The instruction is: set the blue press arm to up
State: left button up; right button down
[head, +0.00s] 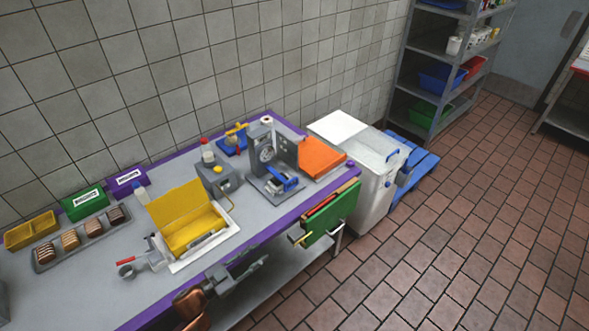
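The blue press arm (286,183) is on a small grey press (268,186) on the table, in front of an upright grey plate with a round dial (265,154). The arm looks low, lying close over the press base; its exact angle is too small to tell. My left gripper (256,268) is in front of the table's purple front edge, to the lower left of the press and well apart from it. Its fingers look spread, with nothing between them. My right gripper is not in view.
A yellow open box (184,217) on a white tray and a grey box with a yellow button (217,178) stand left of the press. An orange board (321,157) lies right of it. A green panel (331,213) hangs at the table's right end. A white bin (373,170) stands beyond.

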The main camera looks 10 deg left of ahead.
aim_at(279, 179)
jog(key=i, duration=1)
